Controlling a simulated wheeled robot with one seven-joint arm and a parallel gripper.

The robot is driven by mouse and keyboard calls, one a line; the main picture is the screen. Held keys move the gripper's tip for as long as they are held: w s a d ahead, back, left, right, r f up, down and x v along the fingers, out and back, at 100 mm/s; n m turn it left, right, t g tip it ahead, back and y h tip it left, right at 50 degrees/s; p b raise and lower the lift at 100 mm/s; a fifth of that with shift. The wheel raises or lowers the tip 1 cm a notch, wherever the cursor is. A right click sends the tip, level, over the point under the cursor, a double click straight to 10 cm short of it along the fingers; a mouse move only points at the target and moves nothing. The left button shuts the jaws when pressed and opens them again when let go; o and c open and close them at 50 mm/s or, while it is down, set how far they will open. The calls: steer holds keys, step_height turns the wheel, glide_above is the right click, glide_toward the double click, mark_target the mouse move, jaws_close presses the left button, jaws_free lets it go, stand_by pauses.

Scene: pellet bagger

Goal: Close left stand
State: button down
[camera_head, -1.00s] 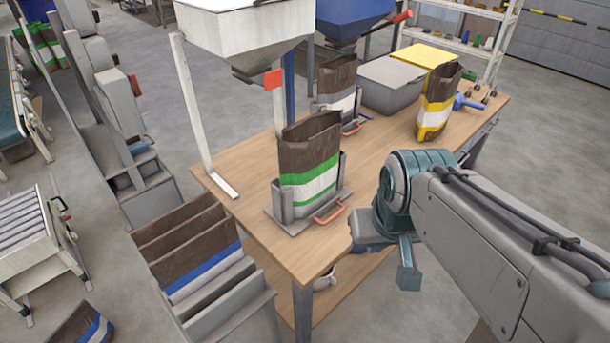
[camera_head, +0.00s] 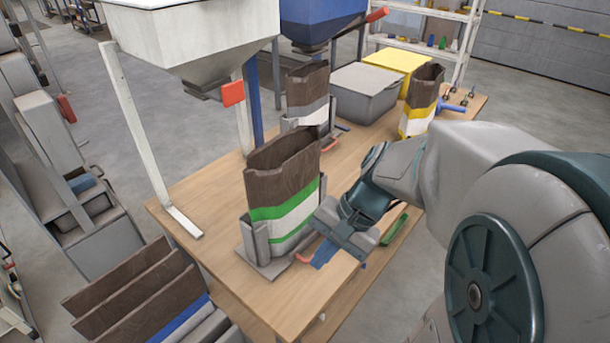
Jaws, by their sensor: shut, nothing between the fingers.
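The left stand (camera_head: 258,256) is a grey metal holder on the wooden table. An open brown bag with green and white bands (camera_head: 283,178) stands upright in it. Its orange handle (camera_head: 302,259) shows low at the stand's front right, partly hidden by my gripper. My gripper (camera_head: 322,254) is shut and empty, with its fingers pointing down just right of the handle. I cannot tell whether it touches the handle.
A white hopper with a red tab (camera_head: 232,94) hangs behind the bag. A grey bin (camera_head: 366,94) and a yellow-banded bag (camera_head: 421,98) stand farther back. Folded brown bags (camera_head: 135,290) are at lower left.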

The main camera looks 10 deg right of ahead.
steer(key=w+d+f+m+t+y+b, duration=0.2)
steer(key=w+d+f+m+t+b, duration=0.1)
steer(key=w+d+f+m, duration=0.1)
steer(key=w+d+f+m+t+y+b, duration=0.2)
steer(key=w+d+f+m+t+b, duration=0.1)
steer(key=m, duration=0.3)
steer(key=w+d+f+m+t+y+b, duration=0.3)
steer(key=w+d+f+m+b, duration=0.1)
steer(key=w+d+f+m, duration=0.1)
steer(key=shift+w+f+m+t, duration=0.2)
steer(key=shift+f+m+t, duration=0.2)
steer(key=shift+f, duration=0.05)
steer(key=d+f+m+t, duration=0.1)
steer(key=d, duration=0.1)
steer(key=w+d+m+t+h+b, duration=0.1)
steer(key=d+m+t, duration=0.1)
steer(key=d+f+m+t+h+b, duration=0.1)
steer(key=d+m, duration=0.1)
steer(key=d, duration=0.1)
steer(key=shift+w+d+f+t, duration=0.1)
steer(key=shift+w+f+t, duration=0.25)
steer(key=shift+t, duration=0.05)
steer(key=b+x, duration=0.1)
steer(key=x, duration=1.2)
steer(key=shift+w, duration=0.4)
steer(key=shift+w, duration=0.1)
